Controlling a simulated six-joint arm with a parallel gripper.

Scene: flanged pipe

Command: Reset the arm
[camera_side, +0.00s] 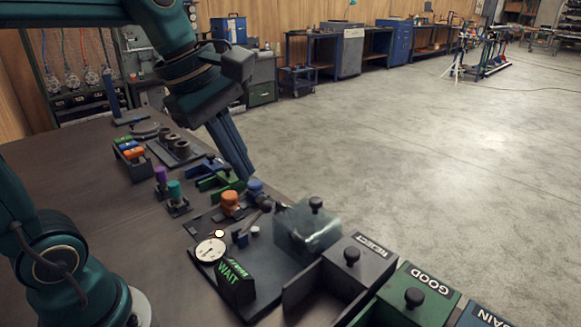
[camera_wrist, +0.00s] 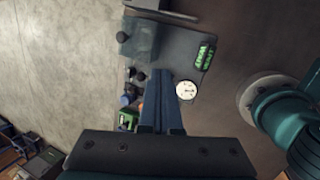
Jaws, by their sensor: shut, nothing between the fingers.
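My gripper (camera_side: 245,176) is shut and empty. It points down over the far right side of the dark table, close behind the orange knob (camera_side: 231,200) and the blue knob (camera_side: 256,187); I cannot tell whether it touches anything. In the wrist view my shut fingers (camera_wrist: 160,78) reach toward the dial gauge (camera_wrist: 186,90) and hide part of the fixture beneath. The dial gauge also shows in the side view (camera_side: 210,250), beside the black block (camera_side: 236,281) with green WAIT lettering. A clear box (camera_side: 307,232) with a black knob stands to their right.
Bins marked REJECT (camera_side: 370,257), GOOD (camera_side: 420,286) and a partly visible blue one (camera_side: 480,317) line the front right. Green and purple knobs, a rack of coloured parts (camera_side: 130,153) and a tray of rings (camera_side: 175,148) stand farther left. The left part of the table (camera_side: 70,180) is bare.

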